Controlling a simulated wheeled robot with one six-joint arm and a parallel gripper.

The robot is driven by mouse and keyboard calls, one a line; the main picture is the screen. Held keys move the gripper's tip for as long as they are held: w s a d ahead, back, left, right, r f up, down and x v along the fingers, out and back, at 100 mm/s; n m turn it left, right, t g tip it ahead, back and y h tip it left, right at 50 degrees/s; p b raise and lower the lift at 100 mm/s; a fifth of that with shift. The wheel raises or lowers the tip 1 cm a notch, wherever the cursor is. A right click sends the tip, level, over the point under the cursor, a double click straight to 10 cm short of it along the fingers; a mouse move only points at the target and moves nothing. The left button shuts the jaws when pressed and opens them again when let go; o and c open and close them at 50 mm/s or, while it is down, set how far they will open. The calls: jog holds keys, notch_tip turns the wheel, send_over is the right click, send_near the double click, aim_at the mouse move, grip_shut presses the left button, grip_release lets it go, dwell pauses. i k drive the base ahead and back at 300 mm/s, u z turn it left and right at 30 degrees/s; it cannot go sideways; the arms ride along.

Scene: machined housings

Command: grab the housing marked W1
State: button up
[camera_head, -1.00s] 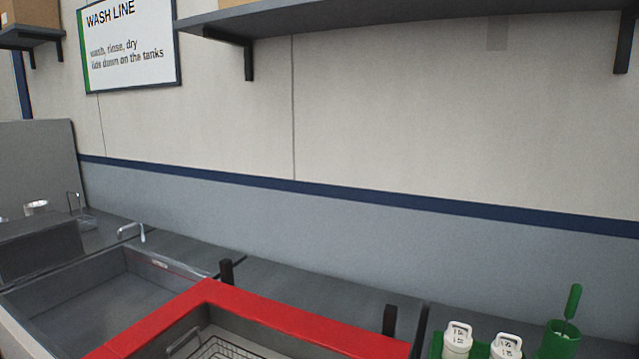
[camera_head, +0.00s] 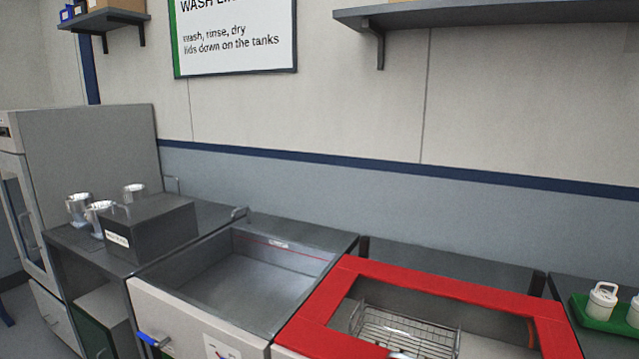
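Three shiny metal housings stand at the left end of the counter in the head view: one at the far left (camera_head: 78,209), one in front of it (camera_head: 99,217), and one behind the dark box (camera_head: 134,192). The box partly hides the rear one. No W1 mark can be read on any of them at this size. A wire basket (camera_head: 408,331) sits in the red-rimmed tank, and a small bright thing shows at the bottom edge there, too cut off to identify. My gripper is not in view.
The dark box (camera_head: 150,228) with a small label stands beside the housings. An open grey sink (camera_head: 255,275) lies right of it, then the red tank rim (camera_head: 440,287). A grey cabinet (camera_head: 90,150) stands at left.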

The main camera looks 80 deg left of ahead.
aim_at(76, 205)
jog(key=u, duration=3.8)
jog(key=i, duration=1.7)
jog(key=u, duration=0.25)
jog(key=k, duration=0.4)
jog(key=u, duration=1.1)
jog(key=i, duration=2.15)
jog(key=z, duration=0.9)
jog(key=i, duration=1.1)
jog(key=z, duration=0.85)
